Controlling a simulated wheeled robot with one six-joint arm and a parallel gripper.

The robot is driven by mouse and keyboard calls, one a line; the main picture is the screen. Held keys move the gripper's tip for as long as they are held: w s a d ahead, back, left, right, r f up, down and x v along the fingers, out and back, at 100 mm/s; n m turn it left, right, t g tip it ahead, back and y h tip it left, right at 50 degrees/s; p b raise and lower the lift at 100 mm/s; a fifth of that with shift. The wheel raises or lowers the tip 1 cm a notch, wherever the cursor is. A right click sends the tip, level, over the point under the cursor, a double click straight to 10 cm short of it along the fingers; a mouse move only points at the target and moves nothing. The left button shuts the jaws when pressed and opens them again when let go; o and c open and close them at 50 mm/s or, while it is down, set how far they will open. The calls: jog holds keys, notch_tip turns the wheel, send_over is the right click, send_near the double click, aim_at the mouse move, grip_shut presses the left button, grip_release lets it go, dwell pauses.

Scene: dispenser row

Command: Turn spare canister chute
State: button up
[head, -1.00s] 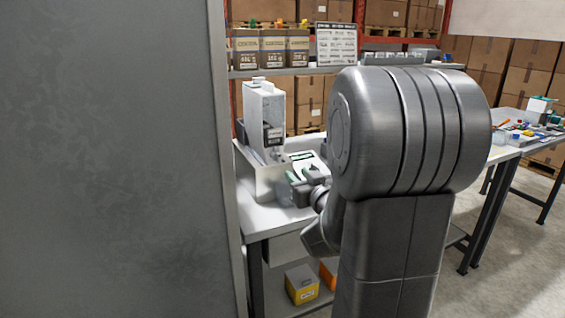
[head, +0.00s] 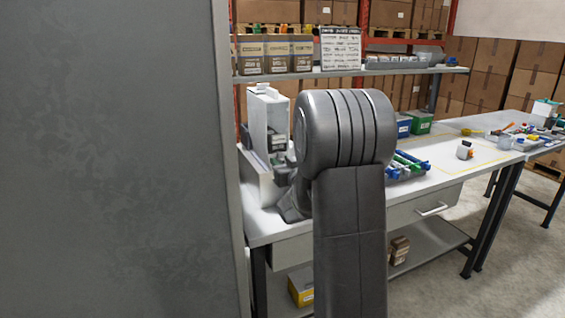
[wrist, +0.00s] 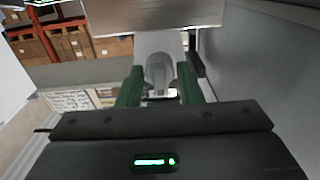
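A tall white dispenser (head: 262,122) stands at the left end of the workbench in the head view. Its lower front is partly hidden by my arm. My gripper (head: 284,165) is close against its lower right side, mostly hidden behind my arm. In the wrist view my gripper (wrist: 158,88) has its two green fingers apart on either side of a grey rounded chute-like part (wrist: 158,65). Gaps seem to show beside this part, so I see no firm hold. A pale panel (wrist: 150,14) hangs just above the fingers.
A large grey panel (head: 115,160) fills the left of the head view. The workbench (head: 440,172) is partly bare at right; blue and green bins (head: 420,123) stand behind my arm. A shelf (head: 350,73) with boxes runs above. A grey wall (wrist: 275,80) lies right in the wrist view.

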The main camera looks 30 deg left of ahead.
jog(key=c, duration=0.6)
jog(key=shift+c, duration=0.2)
jog(key=m+b, duration=0.1)
jog(key=m, duration=0.9)
jog(key=shift+w+d+m+p, duration=0.1)
jog(key=shift+m+p, duration=0.2)
jog(key=shift+m, duration=0.1)
jog(key=m+p, duration=0.1)
jog(key=m, duration=0.5)
jog(key=shift+f, duration=0.15)
jog(key=m, duration=0.3)
jog(key=m+p, duration=0.1)
jog(key=m, duration=0.2)
jog(key=shift+f+m, duration=0.2)
jog(key=shift+m, duration=0.2)
jog(key=shift+p, duration=0.3)
